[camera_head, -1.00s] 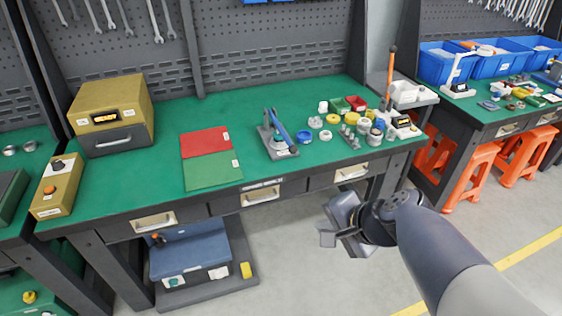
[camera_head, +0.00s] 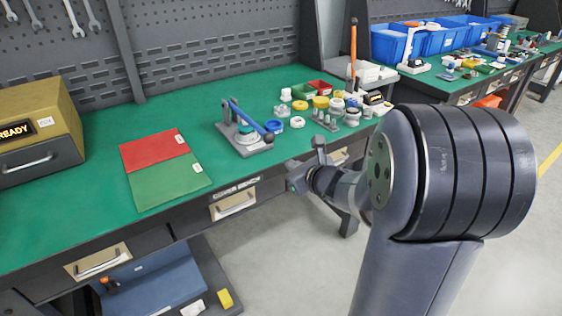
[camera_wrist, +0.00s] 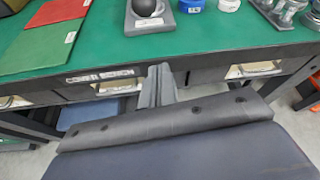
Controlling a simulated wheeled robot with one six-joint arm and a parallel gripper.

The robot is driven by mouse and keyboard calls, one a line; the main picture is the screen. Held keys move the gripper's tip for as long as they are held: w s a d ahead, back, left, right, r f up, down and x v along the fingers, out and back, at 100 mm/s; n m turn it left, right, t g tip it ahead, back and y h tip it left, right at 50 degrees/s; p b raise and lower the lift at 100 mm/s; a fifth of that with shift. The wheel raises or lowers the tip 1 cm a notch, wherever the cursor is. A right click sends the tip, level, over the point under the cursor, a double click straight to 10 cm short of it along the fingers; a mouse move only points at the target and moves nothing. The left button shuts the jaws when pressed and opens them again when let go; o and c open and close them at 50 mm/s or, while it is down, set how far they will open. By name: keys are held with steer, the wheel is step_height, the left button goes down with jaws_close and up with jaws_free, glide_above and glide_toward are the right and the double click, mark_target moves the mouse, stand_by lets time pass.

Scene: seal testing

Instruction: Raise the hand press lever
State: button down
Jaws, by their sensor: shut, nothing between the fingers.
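The hand press (camera_head: 246,148) stands on the green bench top, with a grey base and a blue lever (camera_head: 247,117). The lever slopes down toward the bench front and ends in a dark ball knob (camera_head: 269,138). In the wrist view the knob (camera_wrist: 147,6) shows at the top edge above the grey base (camera_wrist: 150,22); the rest of the press is cut off. My gripper (camera_head: 318,147) is at the bench's front edge, right of the press and apart from it. In the wrist view its fingers (camera_wrist: 161,72) are together and empty, pointing at the bench.
A red and green mat (camera_head: 163,167) lies left of the press. Several small cups and parts (camera_head: 322,102) stand to its right, near an upright orange handle (camera_head: 353,45). A yellow box (camera_head: 36,128) is far left. Drawer handles (camera_head: 233,205) project below the bench edge.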

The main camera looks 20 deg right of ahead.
steer(key=x, duration=0.8)
steer(key=shift+a+b, duration=0.1)
steer(key=shift+b, duration=0.3)
steer(key=shift+w+a+r, duration=0.1)
steer(key=shift+w+a, duration=0.1)
steer(key=shift+w, duration=0.35)
steer(key=r, duration=0.1)
steer(key=r+p, duration=0.2)
steer(key=shift+s+a+r, duration=0.2)
steer(key=shift+a+r, duration=0.05)
steer(key=shift+a, duration=0.05)
steer(key=shift+r, duration=0.1)
